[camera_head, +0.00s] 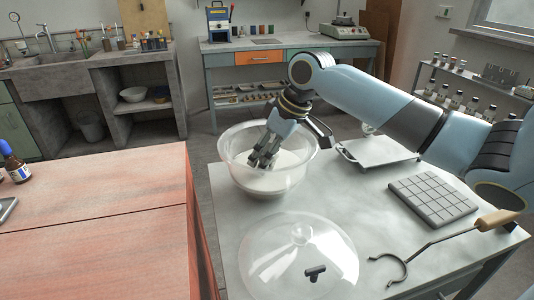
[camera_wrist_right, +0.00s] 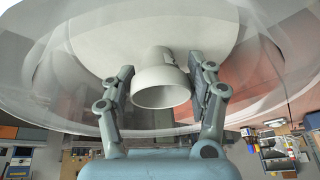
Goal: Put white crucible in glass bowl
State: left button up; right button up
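The glass bowl (camera_head: 238,172) stands on the grey bench at its far left, clear-walled with a white bottom area. My right gripper (camera_head: 262,160) reaches down into the bowl from above. In the right wrist view the white crucible (camera_wrist_right: 161,88) sits between the two fingers of that gripper (camera_wrist_right: 160,72), its wide rim toward the camera and its narrow end toward the white surface. The fingers stand on both sides of it with small gaps, so the gripper looks open. In the head view the fingers and glass hide the crucible. My left gripper is not in view.
A clear glass lid (camera_head: 270,250) lies in front of the bowl, with a black fitting (camera_head: 315,273) at its near side. A grey tile block (camera_head: 432,197), a wooden-handled ring tool (camera_head: 440,240) and a metal tray (camera_head: 378,152) are to the right. A reddish table (camera_head: 100,220) stands left.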

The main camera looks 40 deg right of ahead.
jog(key=o, duration=0.3)
jog(key=shift+r, duration=0.15)
jog(key=p+v, duration=0.2)
jog(key=v, duration=1)
jog(key=shift+w, duration=0.1)
